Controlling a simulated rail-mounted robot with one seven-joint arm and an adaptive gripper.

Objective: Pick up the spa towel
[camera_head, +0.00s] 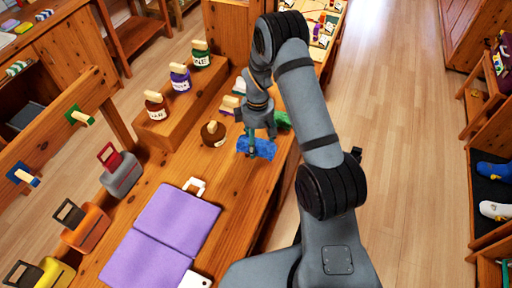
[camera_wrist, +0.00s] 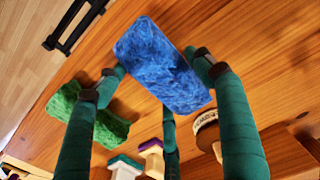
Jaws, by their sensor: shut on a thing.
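A blue fuzzy towel (camera_head: 262,150) is at my gripper, above or on the wooden bench top; I cannot tell whether it touches the wood. In the wrist view the blue towel (camera_wrist: 163,66) lies slantwise between the green fingers of my gripper (camera_wrist: 160,72), which are shut on its two ends. In the head view my gripper (camera_head: 252,140) points down and partly covers the towel. A green fuzzy towel (camera_head: 283,121) lies just behind it; it also shows left of the blue one in the wrist view (camera_wrist: 92,118). Neither towel has a readable label.
A round brown labelled item (camera_head: 213,134) stands left of my gripper. Several labelled jars (camera_head: 180,78) stand on a wooden step. A purple folded mat (camera_head: 165,225) and several toggle-like boxes (camera_head: 120,172) lie nearer. Open floor (camera_head: 400,120) is to the right.

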